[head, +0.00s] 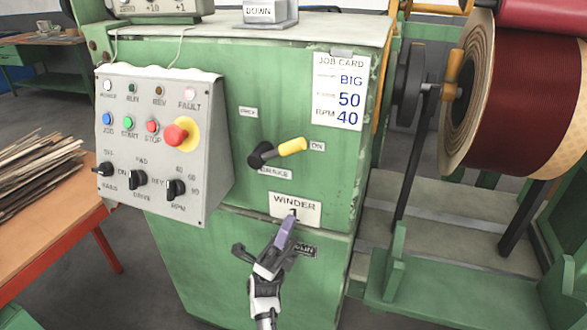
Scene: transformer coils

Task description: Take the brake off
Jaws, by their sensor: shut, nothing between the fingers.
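The brake lever (292,147) is on the green front panel of the winder cabinet. It has a black hub and a yellow grip. The grip points right, toward the ON label (317,146). A BRAKE label (275,174) is below the hub, and another small label (248,112), hard to read, is above it. My gripper (291,217) is below the lever, in front of the white WINDER plate (310,208). Its purplish fingers are together, point up and hold nothing. The gripper is apart from the lever in the picture.
A grey control box (160,140) with knobs and a red emergency button (176,135) sticks out left of the lever. A job card (339,90) is at upper right. A large dark-red coil (525,95) stands at right. An orange table (60,215) with strips is at left.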

